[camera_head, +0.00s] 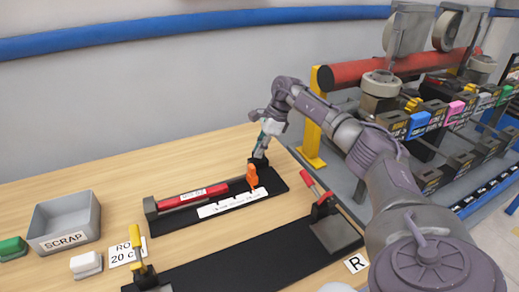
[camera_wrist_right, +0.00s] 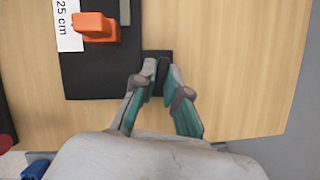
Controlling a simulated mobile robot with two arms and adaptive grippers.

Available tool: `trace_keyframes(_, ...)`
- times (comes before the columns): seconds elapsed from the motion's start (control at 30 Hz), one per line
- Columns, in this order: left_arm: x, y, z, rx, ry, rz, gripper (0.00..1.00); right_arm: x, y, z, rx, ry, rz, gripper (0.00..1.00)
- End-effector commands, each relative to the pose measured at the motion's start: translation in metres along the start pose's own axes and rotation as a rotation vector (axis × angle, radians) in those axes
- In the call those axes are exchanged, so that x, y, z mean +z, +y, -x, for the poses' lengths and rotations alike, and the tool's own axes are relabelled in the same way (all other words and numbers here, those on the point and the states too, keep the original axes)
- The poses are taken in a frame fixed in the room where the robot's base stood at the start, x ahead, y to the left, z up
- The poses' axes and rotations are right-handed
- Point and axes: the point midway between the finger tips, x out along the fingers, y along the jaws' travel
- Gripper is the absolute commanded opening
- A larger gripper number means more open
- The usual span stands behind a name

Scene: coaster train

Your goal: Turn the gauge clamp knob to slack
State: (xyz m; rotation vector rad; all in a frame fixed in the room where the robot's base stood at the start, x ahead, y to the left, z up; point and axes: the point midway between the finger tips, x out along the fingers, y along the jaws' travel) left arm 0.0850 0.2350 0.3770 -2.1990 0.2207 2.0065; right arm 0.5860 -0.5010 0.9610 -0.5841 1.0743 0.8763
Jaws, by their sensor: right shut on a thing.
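The length gauge is a black base (camera_head: 215,214) on the table with a white scale strip and an orange stop (camera_head: 252,177). A red bar (camera_head: 193,197) lies along it. At its far right end is a small black block (camera_wrist_right: 157,55) with a dark upright knob (camera_wrist_right: 162,70), the gauge clamp knob. My right gripper (camera_head: 263,149) reaches down over this end. In the right wrist view its teal-padded fingers (camera_wrist_right: 160,88) are shut on the knob, one on each side. The fingers partly hide the knob, so I cannot tell its exact angle. My left gripper is out of view.
A grey SCRAP bin (camera_head: 66,243) stands at left, near a green block (camera_head: 12,248) and a white block (camera_head: 86,264). A second black fixture (camera_head: 260,258) with a red-handled clamp (camera_head: 318,192) lies in front. A shelf rack stands at right.

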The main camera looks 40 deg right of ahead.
Motion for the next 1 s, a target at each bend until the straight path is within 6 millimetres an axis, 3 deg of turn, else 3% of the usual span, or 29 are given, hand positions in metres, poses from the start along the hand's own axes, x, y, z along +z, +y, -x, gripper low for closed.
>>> trace_keyframes(0.43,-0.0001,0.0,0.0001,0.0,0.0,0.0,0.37,-0.0003,-0.0011,0.0012,-0.001,0.0,0.008,0.0)
trace_keyframes(0.47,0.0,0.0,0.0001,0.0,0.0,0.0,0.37,-0.0003,-0.001,0.0012,-0.001,0.0,0.008,0.17)
trace_keyframes(0.6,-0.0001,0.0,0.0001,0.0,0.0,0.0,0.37,-0.0002,-0.0008,0.0008,0.0,0.0,0.007,0.38)
trace_keyframes(0.87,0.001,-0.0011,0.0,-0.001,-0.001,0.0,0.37,-0.0002,-0.0004,0.0006,0.001,0.0,0.007,0.38)
trace_keyframes(1.0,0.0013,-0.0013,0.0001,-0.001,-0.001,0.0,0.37,0.0,-0.0009,0.0097,0.0,0.0,0.007,0.38)
